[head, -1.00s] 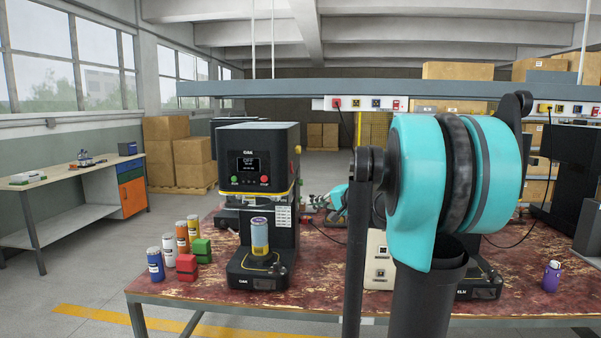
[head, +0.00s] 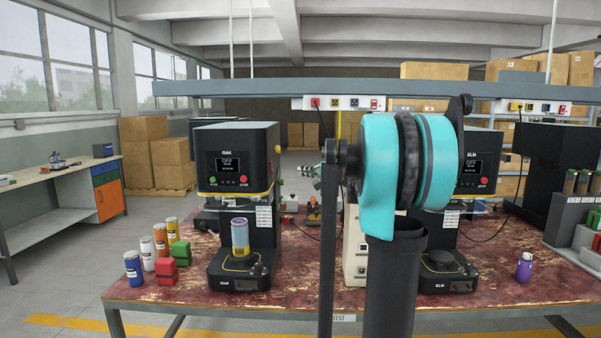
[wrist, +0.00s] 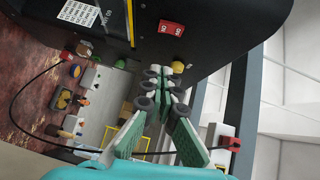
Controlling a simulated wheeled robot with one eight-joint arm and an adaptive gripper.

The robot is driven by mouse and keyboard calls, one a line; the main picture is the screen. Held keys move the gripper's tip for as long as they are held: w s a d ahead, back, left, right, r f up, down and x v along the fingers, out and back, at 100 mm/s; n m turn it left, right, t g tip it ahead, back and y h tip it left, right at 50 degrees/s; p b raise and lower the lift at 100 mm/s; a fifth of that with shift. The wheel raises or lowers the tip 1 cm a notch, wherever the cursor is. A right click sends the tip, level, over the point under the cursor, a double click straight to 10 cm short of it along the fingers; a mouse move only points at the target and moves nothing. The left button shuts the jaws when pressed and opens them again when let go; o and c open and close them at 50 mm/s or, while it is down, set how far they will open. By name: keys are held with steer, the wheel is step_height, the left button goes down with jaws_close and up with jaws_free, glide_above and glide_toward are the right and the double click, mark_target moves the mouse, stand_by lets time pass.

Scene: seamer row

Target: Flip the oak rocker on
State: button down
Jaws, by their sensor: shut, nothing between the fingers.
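The oak machine (head: 237,160) is a black press marked OAK at the left of the bench. Its screen (head: 228,163) reads OFF. In the wrist view a red rocker-like piece with white marks (wrist: 171,28) sits on a black machine side, which looks like the oak machine's right flank. My gripper (wrist: 172,76) is shut and empty. Its tips lie below that red piece in the wrist picture, apart from it, near a yellow-green round part (wrist: 178,67). In the head view my gripper (head: 308,171) shows small, right of the oak machine; my arm hides part of the scene.
A can (head: 240,237) stands on the oak machine's base. Several cans and red and green blocks stand to its left. The elm machine (head: 470,165) and a pale box (head: 351,235) stand to the right. A black cable hangs from the overhead power strip (head: 345,103).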

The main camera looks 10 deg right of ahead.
mark_target(272, 167)
steer(key=w+a+f, duration=0.1)
steer(key=w+a, duration=0.6)
steer(key=shift+w+a, duration=0.25)
steer(key=shift+w+a+f, duration=0.1)
steer(key=shift+a+f, duration=0.1)
steer(key=shift+a, duration=0.05)
